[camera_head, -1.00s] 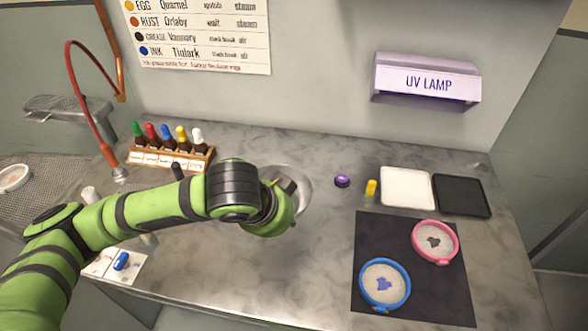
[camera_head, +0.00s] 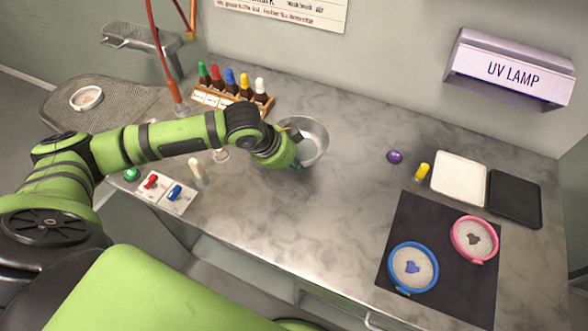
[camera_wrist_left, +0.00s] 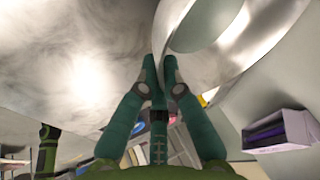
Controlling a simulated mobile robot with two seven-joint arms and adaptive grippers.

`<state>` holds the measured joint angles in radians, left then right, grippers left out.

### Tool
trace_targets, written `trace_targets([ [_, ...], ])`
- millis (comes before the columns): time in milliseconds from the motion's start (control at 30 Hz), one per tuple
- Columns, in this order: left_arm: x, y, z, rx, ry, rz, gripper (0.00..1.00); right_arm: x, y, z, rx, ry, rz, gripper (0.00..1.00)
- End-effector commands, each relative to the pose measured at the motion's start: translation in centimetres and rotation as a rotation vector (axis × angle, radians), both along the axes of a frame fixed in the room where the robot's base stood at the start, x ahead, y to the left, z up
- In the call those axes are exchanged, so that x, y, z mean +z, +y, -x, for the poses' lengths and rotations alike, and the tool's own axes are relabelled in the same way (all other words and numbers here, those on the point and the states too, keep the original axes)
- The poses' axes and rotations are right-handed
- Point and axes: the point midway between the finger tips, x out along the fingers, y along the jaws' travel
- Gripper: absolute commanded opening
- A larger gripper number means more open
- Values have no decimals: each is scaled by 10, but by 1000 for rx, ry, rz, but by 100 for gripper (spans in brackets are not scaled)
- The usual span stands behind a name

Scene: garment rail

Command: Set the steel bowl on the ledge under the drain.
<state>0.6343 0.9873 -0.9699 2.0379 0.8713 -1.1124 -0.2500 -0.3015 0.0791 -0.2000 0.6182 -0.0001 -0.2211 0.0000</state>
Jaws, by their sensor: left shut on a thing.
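The steel bowl (camera_head: 314,151) is round and shiny, over the counter right of the bottle rack in the head view. My left gripper (camera_head: 294,166) is at its near rim. In the left wrist view the fingertips (camera_wrist_left: 161,62) are closed on the rim of the bowl (camera_wrist_left: 240,35). The bowl seems raised off the counter, but its underside is hidden. A perforated grey drain surface (camera_head: 62,118) is at the far left with a small round dish (camera_head: 87,97) on it. I cannot make out a ledge beneath it. My right gripper is not in view.
A rack of several bottles (camera_head: 232,104) stands left of the bowl. Blue (camera_head: 413,267) and pink (camera_head: 475,240) hoops lie right. Mid-counter is clear.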

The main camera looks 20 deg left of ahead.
Motion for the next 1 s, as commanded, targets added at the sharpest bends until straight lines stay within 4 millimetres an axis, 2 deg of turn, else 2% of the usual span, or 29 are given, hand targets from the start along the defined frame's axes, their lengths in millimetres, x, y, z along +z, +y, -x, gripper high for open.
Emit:
trace_targets([
  [233, -33, 0, 1, -1, 3, -1, 0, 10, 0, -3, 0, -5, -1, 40],
  [667, -41, 0, 1, -1, 1, -1, 0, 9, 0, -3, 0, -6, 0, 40],
  [700, -41, 0, 1, -1, 2, -2, 23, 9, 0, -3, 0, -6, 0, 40],
  [733, -41, 0, 1, -1, 2, -2, 31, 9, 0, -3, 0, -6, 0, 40],
  [1000, -40, 0, 1, -1, 3, -2, 31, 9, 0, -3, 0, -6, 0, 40],
])
